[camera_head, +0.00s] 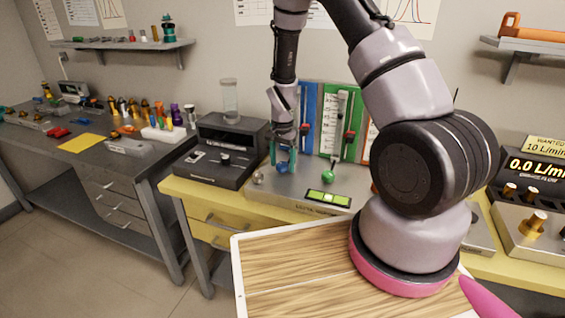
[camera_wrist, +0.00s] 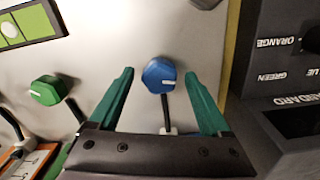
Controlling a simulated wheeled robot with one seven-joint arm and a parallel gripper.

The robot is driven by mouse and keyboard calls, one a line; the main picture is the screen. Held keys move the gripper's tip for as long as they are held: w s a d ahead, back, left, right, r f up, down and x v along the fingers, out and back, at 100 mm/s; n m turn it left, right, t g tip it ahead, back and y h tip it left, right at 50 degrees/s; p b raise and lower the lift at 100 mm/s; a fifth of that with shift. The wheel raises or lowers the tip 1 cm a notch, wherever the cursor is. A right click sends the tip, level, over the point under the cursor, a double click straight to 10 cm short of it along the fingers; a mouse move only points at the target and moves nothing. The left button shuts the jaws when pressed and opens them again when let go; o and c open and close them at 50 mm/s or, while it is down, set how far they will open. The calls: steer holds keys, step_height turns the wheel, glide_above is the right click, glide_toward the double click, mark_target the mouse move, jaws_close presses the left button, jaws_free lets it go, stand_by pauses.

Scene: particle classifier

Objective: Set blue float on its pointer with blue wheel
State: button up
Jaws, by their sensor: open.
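The blue wheel (camera_wrist: 159,74) is a faceted knob with a white mark, on a grey sloped panel (camera_wrist: 110,30). My gripper (camera_wrist: 159,76) is open, with one green finger on each side of the wheel; I cannot tell whether either touches it. In the head view my gripper (camera_head: 283,152) points down at the blue wheel (camera_head: 282,168). Behind it stands the blue gauge board (camera_head: 313,98) with a red pointer (camera_head: 305,127). The blue float cannot be made out; my wrist covers part of that board.
A green wheel (camera_head: 327,176) sits right of the blue one, near a lit green level (camera_head: 328,198). A dark box (camera_head: 216,165) with a clear cylinder (camera_head: 230,95) stands close on the left. The wooden tray (camera_head: 295,265) in front is bare.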

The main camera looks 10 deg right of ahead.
jaws_close()
steer(key=shift+n, duration=0.3)
steer(key=n, duration=0.3)
steer(key=shift+n, duration=2.2)
jaws_free()
